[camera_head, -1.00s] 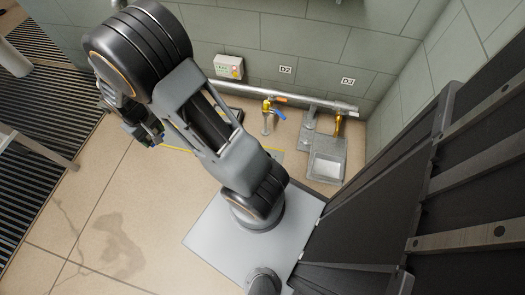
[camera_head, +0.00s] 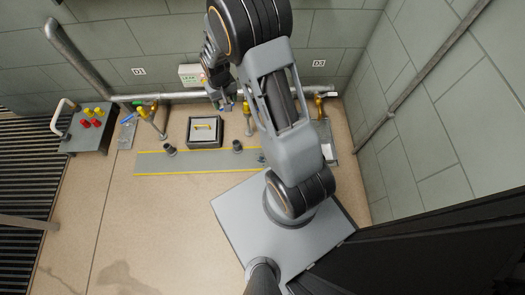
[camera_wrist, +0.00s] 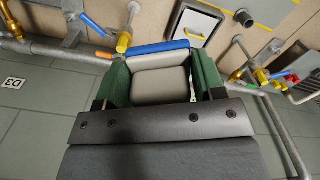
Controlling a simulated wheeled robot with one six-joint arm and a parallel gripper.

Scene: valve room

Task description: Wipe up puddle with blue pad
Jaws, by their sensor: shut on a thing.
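My gripper (camera_wrist: 160,78) has green fingers that are shut on the sides of a grey block with a blue strip along its far edge; I take this as the blue pad (camera_wrist: 158,48). In the head view my gripper (camera_head: 222,97) hangs near the wall pipe, left of my arm, and what it holds is too small to make out. The puddle (camera_head: 120,276) shows as a dark wet patch on the tan floor at the lower left, well apart from the gripper.
A pipe with valves (camera_head: 160,97) runs along the back wall. A side table (camera_head: 87,132) and dark grating (camera_head: 25,190) are at left. The floor left of my base is open.

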